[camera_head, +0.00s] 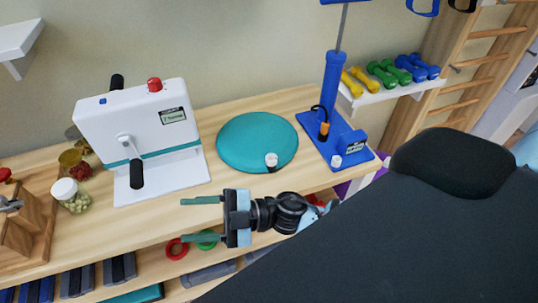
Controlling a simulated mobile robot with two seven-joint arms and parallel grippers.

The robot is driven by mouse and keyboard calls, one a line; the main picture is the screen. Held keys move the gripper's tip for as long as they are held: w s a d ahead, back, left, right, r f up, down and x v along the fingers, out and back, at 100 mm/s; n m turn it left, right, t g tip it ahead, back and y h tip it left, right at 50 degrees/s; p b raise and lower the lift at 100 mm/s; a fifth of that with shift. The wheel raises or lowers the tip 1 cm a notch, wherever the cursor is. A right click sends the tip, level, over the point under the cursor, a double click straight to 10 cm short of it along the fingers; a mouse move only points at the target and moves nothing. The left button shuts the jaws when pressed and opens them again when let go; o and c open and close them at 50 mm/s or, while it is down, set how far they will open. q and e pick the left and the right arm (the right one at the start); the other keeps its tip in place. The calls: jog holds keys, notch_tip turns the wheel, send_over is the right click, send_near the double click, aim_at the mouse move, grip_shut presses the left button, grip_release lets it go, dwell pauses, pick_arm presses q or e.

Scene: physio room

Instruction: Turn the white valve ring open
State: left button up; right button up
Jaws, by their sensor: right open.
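A small white valve ring (271,159) sits at the front edge of the round teal cushion (250,136), which lies flat on the wooden worktop. I cannot tell which way the ring is turned. My right gripper (185,220) is open and empty, with its two green fingers pointing left. In the picture it is below and left of the valve, apart from it, over the worktop's front edge. My left gripper is not in view.
A white machine (137,130) with a black crank handle stands left of the cushion. A blue stand (334,135) with a pole is on its right. Jars (70,194) stand further left. A dark padded seat or couch (400,235) fills the lower right.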

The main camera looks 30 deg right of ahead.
jog(key=n+g, duration=0.4)
jog(key=g, duration=0.1)
jog(key=n+g+h+b, duration=0.2)
jog(key=g+h+b, duration=0.1)
jog(key=h, duration=1.6)
send_near(271, 155)
jog(key=s, duration=0.1)
jog(key=shift+s+a+f, duration=0.1)
jog(key=shift+a+f, duration=0.05)
jog(key=shift+f, duration=1.3)
jog(key=shift+w+a+f, duration=0.1)
jog(key=shift+a+f, duration=0.05)
jog(key=shift+f, duration=1.3)
jog(key=shift+s+a+f, duration=0.1)
jog(key=shift+a+f, duration=0.05)
jog(key=shift+f, duration=1.3)
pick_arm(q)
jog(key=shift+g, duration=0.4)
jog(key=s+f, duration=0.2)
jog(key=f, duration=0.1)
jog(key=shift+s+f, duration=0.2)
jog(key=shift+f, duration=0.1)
